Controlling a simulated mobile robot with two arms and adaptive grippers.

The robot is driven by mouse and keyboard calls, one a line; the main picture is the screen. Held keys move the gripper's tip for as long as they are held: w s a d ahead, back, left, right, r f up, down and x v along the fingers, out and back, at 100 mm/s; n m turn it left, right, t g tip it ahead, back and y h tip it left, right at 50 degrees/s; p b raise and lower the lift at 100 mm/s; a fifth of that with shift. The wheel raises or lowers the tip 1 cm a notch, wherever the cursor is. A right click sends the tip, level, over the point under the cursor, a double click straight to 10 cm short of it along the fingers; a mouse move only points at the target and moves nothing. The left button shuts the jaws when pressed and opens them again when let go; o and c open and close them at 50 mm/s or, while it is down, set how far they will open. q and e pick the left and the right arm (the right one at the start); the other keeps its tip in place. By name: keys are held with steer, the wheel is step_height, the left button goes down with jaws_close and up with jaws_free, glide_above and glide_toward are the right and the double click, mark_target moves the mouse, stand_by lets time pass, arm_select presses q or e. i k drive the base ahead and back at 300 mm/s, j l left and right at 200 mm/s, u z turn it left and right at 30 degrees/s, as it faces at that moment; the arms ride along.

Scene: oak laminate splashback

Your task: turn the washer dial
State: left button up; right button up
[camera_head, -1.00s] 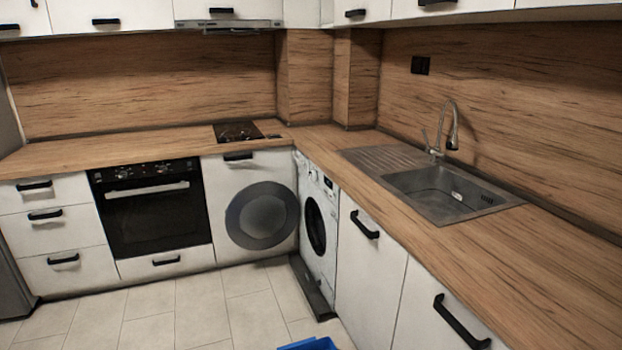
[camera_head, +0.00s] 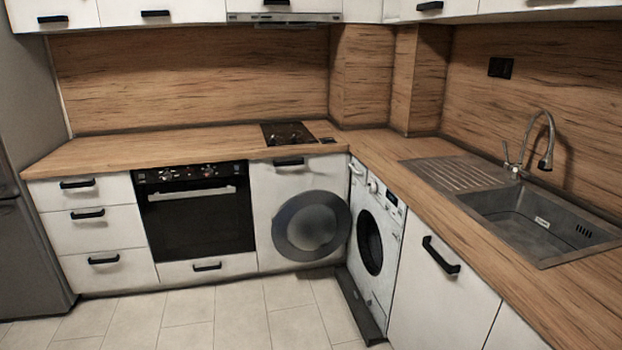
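A white front-loading washer (camera_head: 377,250) stands under the counter, right of the inner corner, seen at a steep angle. Its dark round door (camera_head: 370,243) is shut. The washer dial (camera_head: 372,186) is a small light knob on the control panel near the top, left of a small dark display (camera_head: 392,198). The dial's setting is too small to read. Neither of my grippers is in view.
A black oven (camera_head: 200,210) and a cabinet with a grey round panel (camera_head: 311,226) line the left run. A dark plinth (camera_head: 358,308) lies at the washer's foot. A sink (camera_head: 540,222) is at right. The tiled floor (camera_head: 240,315) is clear in front.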

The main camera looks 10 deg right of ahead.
mark_target(372, 188)
steer(key=i+j+u, duration=0.15)
steer(key=i, duration=0.7)
steer(key=i+j+u, duration=0.15)
steer(key=i, duration=0.7)
steer(key=j, duration=0.1)
